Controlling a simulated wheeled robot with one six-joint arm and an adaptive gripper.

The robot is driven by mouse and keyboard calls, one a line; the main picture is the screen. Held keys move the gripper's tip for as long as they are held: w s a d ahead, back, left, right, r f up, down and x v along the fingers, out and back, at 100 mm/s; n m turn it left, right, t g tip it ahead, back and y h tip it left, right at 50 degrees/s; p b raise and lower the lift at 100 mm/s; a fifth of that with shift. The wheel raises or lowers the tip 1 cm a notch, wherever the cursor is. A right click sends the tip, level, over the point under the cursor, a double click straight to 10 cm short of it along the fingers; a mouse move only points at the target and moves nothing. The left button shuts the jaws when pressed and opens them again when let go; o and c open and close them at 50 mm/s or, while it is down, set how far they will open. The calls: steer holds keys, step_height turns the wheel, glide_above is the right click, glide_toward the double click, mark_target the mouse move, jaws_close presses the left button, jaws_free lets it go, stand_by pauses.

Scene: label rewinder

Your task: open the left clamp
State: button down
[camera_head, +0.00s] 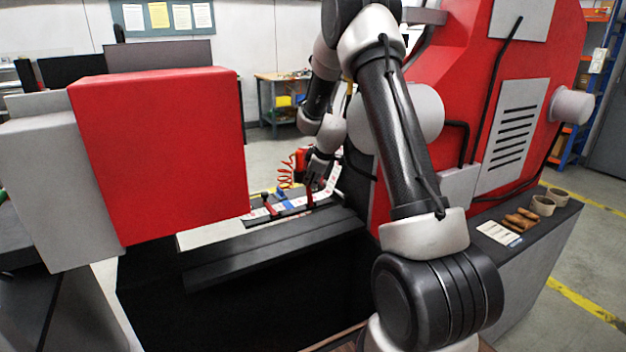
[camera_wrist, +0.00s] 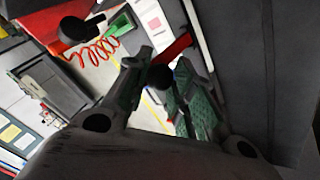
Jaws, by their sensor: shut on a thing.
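Two small clamps with red levers sit along the label strip (camera_head: 291,205) on the dark machine bed. One red lever (camera_head: 268,204) stands at the left, clear of my gripper. The other red lever (camera_head: 308,190) is farther right, directly below my gripper (camera_head: 313,180). In the wrist view, my gripper (camera_wrist: 164,66) has its green-padded fingers on either side of a red lever (camera_wrist: 176,47) with a black knob (camera_wrist: 160,77), and is closed on it. The fingers hide part of the lever. The clamp's base is not clear in the wrist view.
A large red box (camera_head: 160,150) on the left overhangs the bed. The red machine body (camera_head: 440,70) stands on the right. A red coiled hose (camera_head: 285,172) hangs behind the strip. Brown rolls and cups (camera_head: 543,205) lie on the right ledge.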

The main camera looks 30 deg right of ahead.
steer(key=shift+s+a+f+g, duration=0.1)
steer(key=shift+s+f+g, duration=0.2)
steer(key=shift+s+f, duration=0.45)
steer(key=c, duration=1.2)
jaws_free()
steer(key=shift+w+r, duration=0.1)
steer(key=shift+w, duration=0.05)
steer(key=shift+r, duration=0.1)
step_height(320, 180, up, 10)
steer(key=shift+f, duration=0.1)
